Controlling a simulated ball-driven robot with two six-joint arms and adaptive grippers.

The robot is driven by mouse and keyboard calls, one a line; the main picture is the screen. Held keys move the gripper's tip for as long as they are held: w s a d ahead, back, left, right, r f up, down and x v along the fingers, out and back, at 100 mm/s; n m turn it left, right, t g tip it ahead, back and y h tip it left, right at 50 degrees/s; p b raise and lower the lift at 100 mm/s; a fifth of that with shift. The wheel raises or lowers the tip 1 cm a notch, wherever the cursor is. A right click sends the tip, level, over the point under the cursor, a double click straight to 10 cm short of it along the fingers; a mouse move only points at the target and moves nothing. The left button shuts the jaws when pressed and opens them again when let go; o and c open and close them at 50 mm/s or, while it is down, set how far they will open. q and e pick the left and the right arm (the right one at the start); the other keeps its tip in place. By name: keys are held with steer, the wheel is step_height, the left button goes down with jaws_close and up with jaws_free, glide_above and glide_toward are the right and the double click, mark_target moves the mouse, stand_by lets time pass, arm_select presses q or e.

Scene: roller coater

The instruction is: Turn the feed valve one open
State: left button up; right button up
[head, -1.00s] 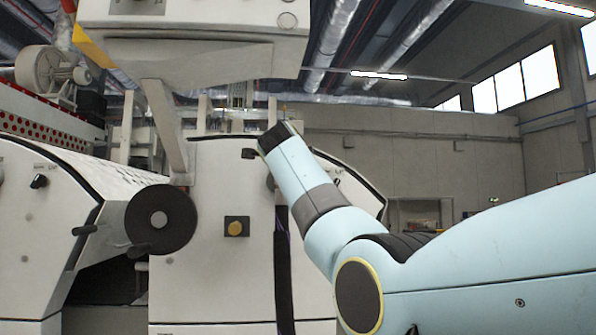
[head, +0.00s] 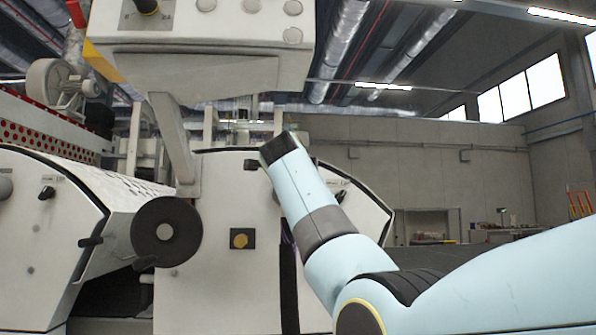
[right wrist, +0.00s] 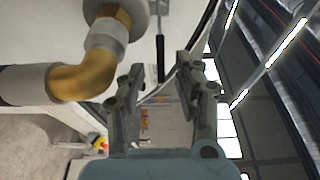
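No readable label marks feed valve one. In the right wrist view, a thin lever with a black end (right wrist: 160,58) hangs from the white machine face, seen between and beyond my fingertips; I cannot tell whether it is the valve's handle. My right gripper (right wrist: 160,78) is open, its two fingers apart with nothing seen held. In the head view my right forearm and wrist reach up to the white machine panel and hide the gripper. A small black handle (head: 250,164) shows just left of my wrist, and another (head: 342,196) to its right. My left gripper is not in view.
A brass-coloured pipe elbow (right wrist: 85,75) with grey collars stands close left of my right fingers. In the head view, a dark round roller end (head: 166,232) and a yellow button (head: 240,239) are on the machine. A control box (head: 200,45) hangs above.

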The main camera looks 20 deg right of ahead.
steer(key=v, duration=0.9)
steer(key=shift+s+a, duration=0.15)
steer(key=shift+s, duration=0.2)
